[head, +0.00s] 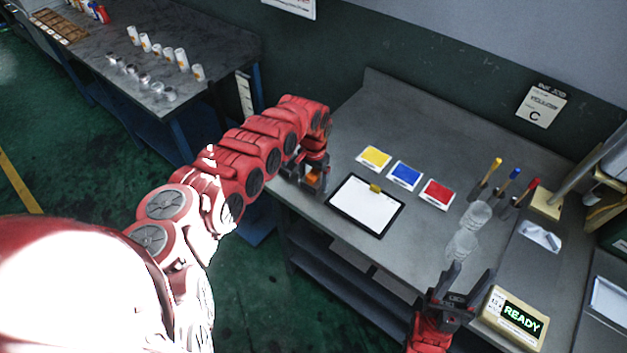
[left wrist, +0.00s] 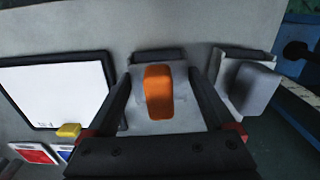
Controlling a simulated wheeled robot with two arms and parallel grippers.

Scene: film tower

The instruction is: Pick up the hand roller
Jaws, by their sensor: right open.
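An orange part (left wrist: 159,92), which looks like the hand roller's grip, stands on a light grey base (left wrist: 165,122) at the table's front left edge. The orange also shows in the head view (head: 313,177), largely covered by my left gripper (head: 311,187). In the left wrist view, my left gripper's fingers (left wrist: 162,76) stand wide apart on either side of the orange part, with gaps showing between. My right gripper (head: 473,268) is open and empty above the table's front right, beside clear cups (head: 462,245).
A clipboard (head: 366,206) lies right of my left gripper, with yellow (head: 376,156), blue (head: 405,173) and red (head: 437,192) cards behind. A grey block (left wrist: 254,86) sits beside the orange part. A READY box (head: 515,316) stands right of my right gripper.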

